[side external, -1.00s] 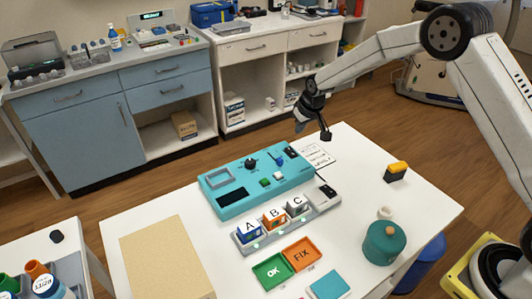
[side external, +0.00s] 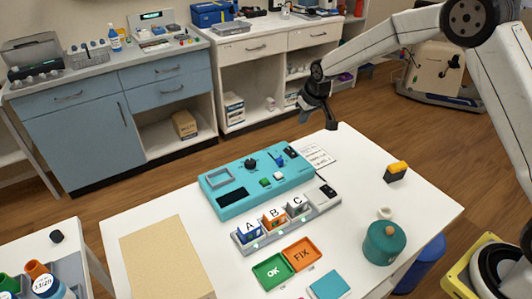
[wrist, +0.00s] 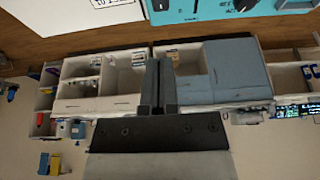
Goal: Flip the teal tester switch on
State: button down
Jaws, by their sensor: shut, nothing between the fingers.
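The teal tester (side external: 226,207) lies on the white table. Its top carries a grey-framed window, a dark display, a black knob (side external: 250,163), a small blue part (side external: 280,161), a green button, a white button and a black switch-like part (side external: 292,152) near its far right end. The switch position is too small to tell. My gripper (side external: 331,125) is shut and empty, in the air past the far right end of the tester, apart from it. In the wrist view my closed fingers (wrist: 158,65) point toward the cabinets; part of the tester (wrist: 200,12) shows at the top edge.
A written card (side external: 319,155) lies beside the tester. In front are a grey rack (side external: 250,247) with A, B and C blocks, a green OK tray (side external: 272,270) and an orange FIX tray (side external: 301,254). A teal pot (side external: 384,243) and a black-and-yellow block (side external: 396,172) stand right.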

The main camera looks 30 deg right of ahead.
jog(key=shift+w+r, duration=0.15)
jog(key=shift+w, duration=0.45)
send_near(291, 151)
jog(key=w+f, duration=0.1)
jog(key=f, duration=0.1)
jog(key=w+f, duration=0.2)
jog(key=shift+w+f, duration=0.25)
jog(key=shift+x, duration=1)
jog(key=shift+s+f, duration=0.1)
jog(key=shift+s, duration=0.1)
jog(key=shift+w+f, duration=0.15)
jog(key=shift+f, duration=0.1)
jog(key=shift+s, duration=0.3)
jog(key=shift+s+r, duration=0.1)
jog(key=shift+s, duration=0.45)
